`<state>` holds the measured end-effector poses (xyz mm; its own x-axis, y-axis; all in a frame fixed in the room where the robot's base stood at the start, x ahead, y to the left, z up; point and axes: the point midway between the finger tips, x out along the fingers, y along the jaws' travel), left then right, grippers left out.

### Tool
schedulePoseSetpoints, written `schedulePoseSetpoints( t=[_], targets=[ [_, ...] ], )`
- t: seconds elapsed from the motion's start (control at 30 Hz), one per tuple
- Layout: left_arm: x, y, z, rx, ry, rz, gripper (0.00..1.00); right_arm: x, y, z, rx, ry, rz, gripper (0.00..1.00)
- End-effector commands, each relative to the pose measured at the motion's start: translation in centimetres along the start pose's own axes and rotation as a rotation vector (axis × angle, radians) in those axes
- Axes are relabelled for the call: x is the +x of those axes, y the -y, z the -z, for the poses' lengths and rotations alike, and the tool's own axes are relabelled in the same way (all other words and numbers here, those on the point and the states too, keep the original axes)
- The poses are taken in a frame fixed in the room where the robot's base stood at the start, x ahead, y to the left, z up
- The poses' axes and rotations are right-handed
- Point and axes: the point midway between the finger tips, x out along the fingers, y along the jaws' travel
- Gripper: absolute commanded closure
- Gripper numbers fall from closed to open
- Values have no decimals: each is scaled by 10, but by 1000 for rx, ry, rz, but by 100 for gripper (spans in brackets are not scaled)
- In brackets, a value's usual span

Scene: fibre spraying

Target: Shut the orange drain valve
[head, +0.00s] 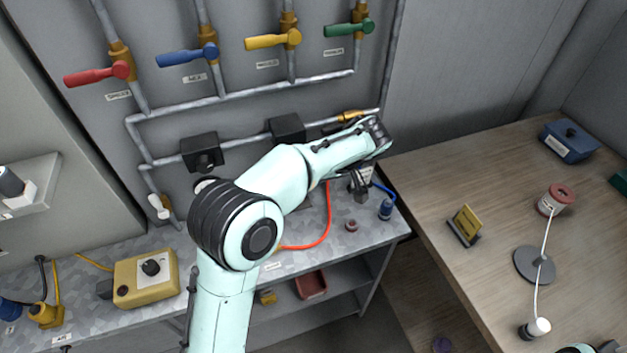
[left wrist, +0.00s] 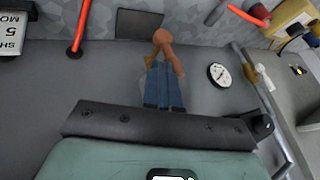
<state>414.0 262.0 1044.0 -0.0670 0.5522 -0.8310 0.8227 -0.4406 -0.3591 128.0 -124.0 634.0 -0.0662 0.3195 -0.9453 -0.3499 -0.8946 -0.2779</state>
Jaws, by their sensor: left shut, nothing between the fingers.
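The orange valve handle (left wrist: 166,42) with its rounded end shows in the left wrist view, just beyond my left fingertips, with a brass-coloured part (left wrist: 151,61) beside it. My left gripper (left wrist: 163,68) is shut and empty; its blue-grey fingers end right at the handle. I cannot tell whether they touch it. In the head view my left gripper (head: 360,187) is a small dark shape by the wall, above the right end of the metal bench.
Red (head: 97,74), blue (head: 187,55), yellow (head: 273,39) and green (head: 349,28) valve handles sit on the pipes above. An orange-red hose (head: 322,225) crosses the metal bench (head: 375,245). A round gauge (left wrist: 219,75) is close to the left gripper. A wooden table (head: 430,185) stands right.

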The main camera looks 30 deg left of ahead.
Motion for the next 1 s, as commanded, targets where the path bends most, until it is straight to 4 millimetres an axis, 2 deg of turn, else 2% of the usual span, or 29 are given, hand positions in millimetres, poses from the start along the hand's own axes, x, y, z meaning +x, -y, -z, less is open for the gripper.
schedulePoseSetpoints(
  t=[0.27, 0.47, 0.87, 1.0],
  targets=[
    [2, 5, 0, -20, 10, -43, 100, 12, -6, -5, 3, 8, -3, 57],
    [4, 11, 1, -51, 26, -111, 100, 29, -15, -12, 7, 18, -6, 57],
    [16, 36, 2, -179, 93, -416, 100, 98, -43, -24, 16, 46, -16, 57],
    [21, 44, 2, -229, 118, -536, 100, 118, -48, -16, 15, 24, -12, 57]
  ],
)
